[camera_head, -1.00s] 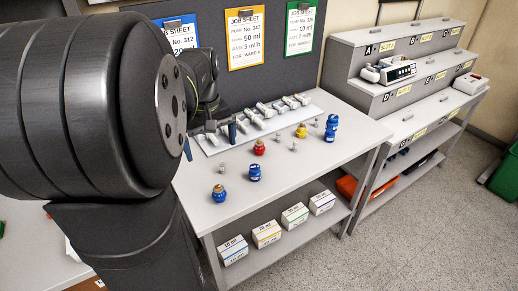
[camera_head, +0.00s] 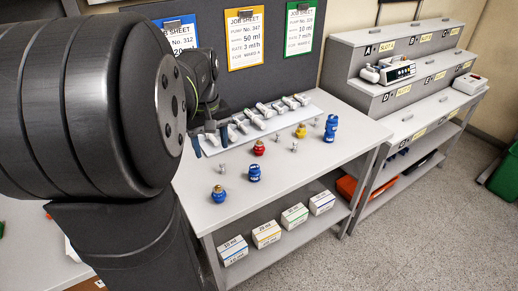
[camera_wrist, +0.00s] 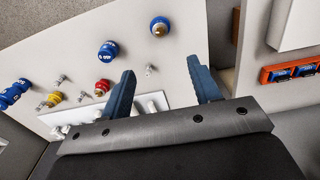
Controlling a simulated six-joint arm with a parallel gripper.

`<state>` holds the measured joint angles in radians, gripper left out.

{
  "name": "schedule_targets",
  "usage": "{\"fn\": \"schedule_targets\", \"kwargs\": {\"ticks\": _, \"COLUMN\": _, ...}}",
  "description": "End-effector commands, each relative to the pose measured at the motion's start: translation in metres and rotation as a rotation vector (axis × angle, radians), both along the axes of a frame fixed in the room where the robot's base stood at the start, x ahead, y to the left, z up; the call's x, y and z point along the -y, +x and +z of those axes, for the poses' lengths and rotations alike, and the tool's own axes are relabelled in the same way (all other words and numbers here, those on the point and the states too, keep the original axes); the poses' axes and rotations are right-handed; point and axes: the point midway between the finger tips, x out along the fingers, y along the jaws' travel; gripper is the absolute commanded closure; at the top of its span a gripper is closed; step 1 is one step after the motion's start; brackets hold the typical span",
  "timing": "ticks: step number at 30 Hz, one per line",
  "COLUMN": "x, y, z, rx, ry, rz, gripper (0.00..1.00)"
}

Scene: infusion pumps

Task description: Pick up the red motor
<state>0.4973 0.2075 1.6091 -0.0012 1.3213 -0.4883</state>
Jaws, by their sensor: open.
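The red motor (camera_head: 259,148), a small rounded piece with a brass-coloured top, stands on the white bench top (camera_head: 300,165), near its middle. It also shows in the wrist view (camera_wrist: 102,87), left of my left finger and apart from it. My gripper (camera_head: 210,142) is over the left part of the bench, left of the red motor. In the wrist view my gripper (camera_wrist: 160,70) has its two blue fingers spread with nothing between them.
A blue motor (camera_head: 219,194), a yellow motor (camera_head: 301,131) and blue ribbed pieces (camera_head: 254,173) stand around the red motor, with small metal fittings (camera_head: 294,147) between. A tray of syringes (camera_head: 262,124) lies behind. The bench's front right area is clear.

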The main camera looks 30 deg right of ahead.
Motion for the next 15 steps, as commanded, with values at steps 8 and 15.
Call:
{"fn": "schedule_targets", "kwargs": {"ticks": 8, "x": 0.067, "y": 0.034, "z": -0.016, "rx": 0.113, "ry": -0.099, "rz": -0.376, "gripper": 0.43}}
{"fn": "schedule_targets", "kwargs": {"ticks": 15, "x": 0.144, "y": 0.065, "z": -0.028, "rx": 0.288, "ry": -0.173, "rz": -0.786, "gripper": 0.43}}
